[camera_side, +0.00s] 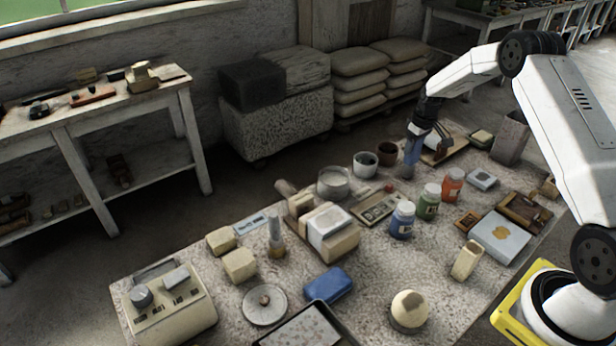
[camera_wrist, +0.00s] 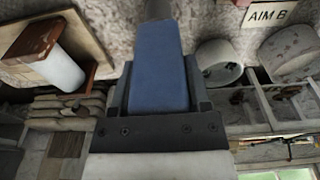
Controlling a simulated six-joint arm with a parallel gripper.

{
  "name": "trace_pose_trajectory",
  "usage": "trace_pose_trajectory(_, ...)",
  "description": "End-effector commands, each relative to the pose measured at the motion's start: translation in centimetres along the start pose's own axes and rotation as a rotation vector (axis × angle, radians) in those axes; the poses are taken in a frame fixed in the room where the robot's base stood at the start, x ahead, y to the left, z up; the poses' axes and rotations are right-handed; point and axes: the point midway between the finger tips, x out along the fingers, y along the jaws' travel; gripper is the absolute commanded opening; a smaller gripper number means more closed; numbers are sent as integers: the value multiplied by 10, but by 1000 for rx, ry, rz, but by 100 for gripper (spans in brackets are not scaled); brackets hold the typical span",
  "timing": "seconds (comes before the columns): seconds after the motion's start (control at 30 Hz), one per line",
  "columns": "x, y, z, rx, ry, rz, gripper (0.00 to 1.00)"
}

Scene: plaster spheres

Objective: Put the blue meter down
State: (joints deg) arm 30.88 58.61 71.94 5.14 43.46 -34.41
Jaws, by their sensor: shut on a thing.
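My gripper (camera_side: 416,130) is at the far right part of the worktable (camera_side: 373,250), pointing down. It is shut on the blue meter (camera_side: 412,150), a slim upright blue body with a greyish lower end. In the wrist view the meter (camera_wrist: 160,65) lies between the two dark jaws (camera_wrist: 160,95), with a grey part beyond it at the top edge. The meter's lower end is close to the tabletop; I cannot tell whether it touches.
Blue (camera_side: 402,220), green (camera_side: 428,202) and orange (camera_side: 452,185) jars stand nearer the camera. A blue case (camera_side: 328,285) lies at the front.

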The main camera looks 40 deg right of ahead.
Motion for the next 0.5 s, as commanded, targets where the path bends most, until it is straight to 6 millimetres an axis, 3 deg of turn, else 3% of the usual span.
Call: trace_pose_trajectory(0.5,9,0,1,0,2,2,0)
